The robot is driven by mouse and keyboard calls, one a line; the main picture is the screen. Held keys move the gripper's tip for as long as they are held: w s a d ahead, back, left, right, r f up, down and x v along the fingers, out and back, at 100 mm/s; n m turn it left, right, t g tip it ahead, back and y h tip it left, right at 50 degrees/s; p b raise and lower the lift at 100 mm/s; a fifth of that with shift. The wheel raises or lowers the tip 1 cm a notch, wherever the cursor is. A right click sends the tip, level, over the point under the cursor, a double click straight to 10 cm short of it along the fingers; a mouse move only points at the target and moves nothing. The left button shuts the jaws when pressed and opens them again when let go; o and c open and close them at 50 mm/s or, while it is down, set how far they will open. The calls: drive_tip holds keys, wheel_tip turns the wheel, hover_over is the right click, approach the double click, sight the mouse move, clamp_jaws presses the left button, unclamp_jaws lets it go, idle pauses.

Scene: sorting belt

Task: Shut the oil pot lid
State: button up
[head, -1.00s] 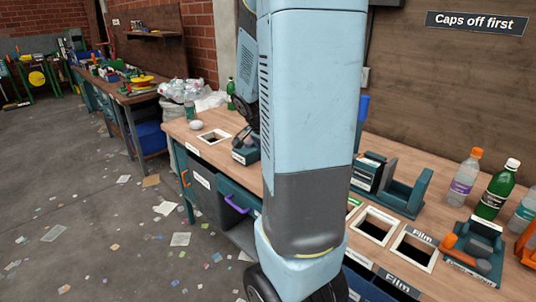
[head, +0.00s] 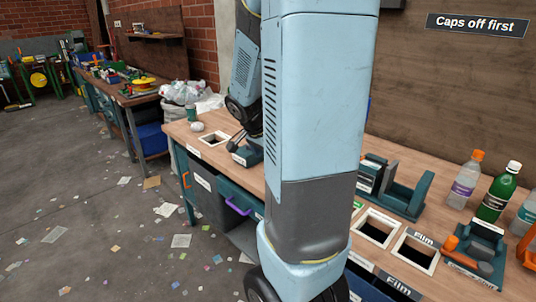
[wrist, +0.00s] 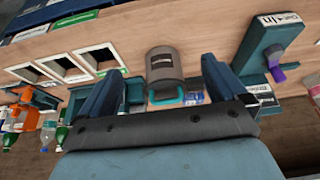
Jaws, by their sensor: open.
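In the wrist view, my gripper (wrist: 162,66) is open, with its two dark blue fingers spread wide and nothing between their pads. A grey-brown rounded pot (wrist: 165,66) with a dark label and a teal handle shows beyond the gap between the fingers. It looks like the oil pot, but its label is too small to read. I cannot tell from this angle how its lid stands. In the head view my arm covers the middle of the bench, and neither the pot nor my gripper can be made out there.
The wooden bench (head: 400,160) has square openings (head: 376,227) in its front part. Bottles (head: 466,180) stand at the right, near a teal holder (head: 405,195). A teal box with a purple handle (wrist: 272,55) stands right of the pot in the wrist view.

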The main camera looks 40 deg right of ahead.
drive_tip(key=v, duration=1.3)
drive_tip(key=shift+a+r, duration=0.15)
drive_tip(key=shift+r, duration=0.2)
drive_tip(key=s+a+r+n+t+y, duration=0.1)
drive_tip(key=s+a+n+t+y, duration=0.1)
drive_tip(key=s+a+n, duration=0.3)
drive_tip(key=s+a+r+n+t+y, duration=0.2)
drive_tip(key=s+a+n, duration=0.3)
drive_tip(key=a+n, duration=0.6)
drive_tip(key=shift+s+a+n+t+y, duration=0.3)
drive_tip(key=shift+s+a+n+t, duration=0.1)
drive_tip(key=shift+a+t, duration=0.15)
